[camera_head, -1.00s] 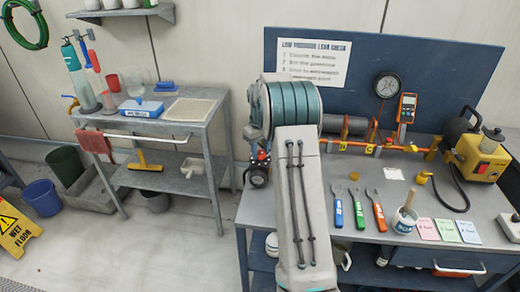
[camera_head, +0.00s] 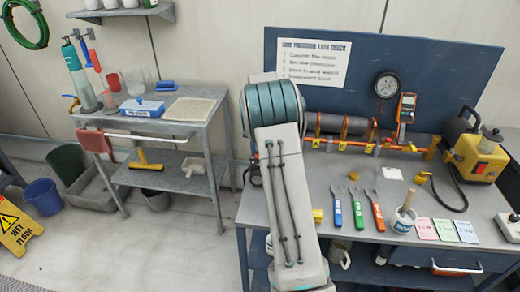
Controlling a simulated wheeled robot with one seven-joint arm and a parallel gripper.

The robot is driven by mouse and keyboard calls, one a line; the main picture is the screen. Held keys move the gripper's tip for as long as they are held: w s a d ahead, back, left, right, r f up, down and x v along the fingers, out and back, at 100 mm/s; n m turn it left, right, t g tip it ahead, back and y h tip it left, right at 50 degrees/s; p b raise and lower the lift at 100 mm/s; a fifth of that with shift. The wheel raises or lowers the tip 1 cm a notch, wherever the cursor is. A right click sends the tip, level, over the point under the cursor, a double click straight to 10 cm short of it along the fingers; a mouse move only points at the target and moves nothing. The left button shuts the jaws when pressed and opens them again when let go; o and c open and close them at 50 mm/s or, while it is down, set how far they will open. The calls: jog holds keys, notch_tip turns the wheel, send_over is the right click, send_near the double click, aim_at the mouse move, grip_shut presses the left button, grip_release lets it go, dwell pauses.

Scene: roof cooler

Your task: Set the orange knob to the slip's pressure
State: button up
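I cannot make out an orange knob for certain. An orange-yellow pipe run (camera_head: 400,148) with yellow tags lies along the back of the bench, with a round black gauge (camera_head: 387,85) above it. A small brass-coloured cap (camera_head: 423,177) lies on the bench top. Three slips, pink (camera_head: 426,229), green (camera_head: 446,230) and blue (camera_head: 466,231), lie at the front right; their print is too small to read. A small white paper (camera_head: 392,174) lies farther back. My arm (camera_head: 285,190) stands in front of the bench's left part; my gripper is hidden.
Three wrenches, blue (camera_head: 337,207), green (camera_head: 356,207) and red-orange (camera_head: 377,210), and a pot with a brush (camera_head: 403,221) lie on the bench (camera_head: 300,203). A yellow pump (camera_head: 478,158) stands at right. A grey trolley (camera_head: 205,118) stands left, beyond open floor.

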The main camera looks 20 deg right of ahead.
jog(key=m, duration=0.3)
jog(key=m+p, duration=0.1)
jog(key=m, duration=0.2)
jog(key=shift+w+r, duration=0.2)
jog(key=shift+m, duration=0.4)
jog(key=o, duration=1)
jog(key=shift+f, duration=0.15)
notch_tip(320, 180, up, 14)
jog(key=shift+b, duration=0.3)
jog(key=shift+s+a, duration=0.1)
jog(key=shift+s, duration=0.05)
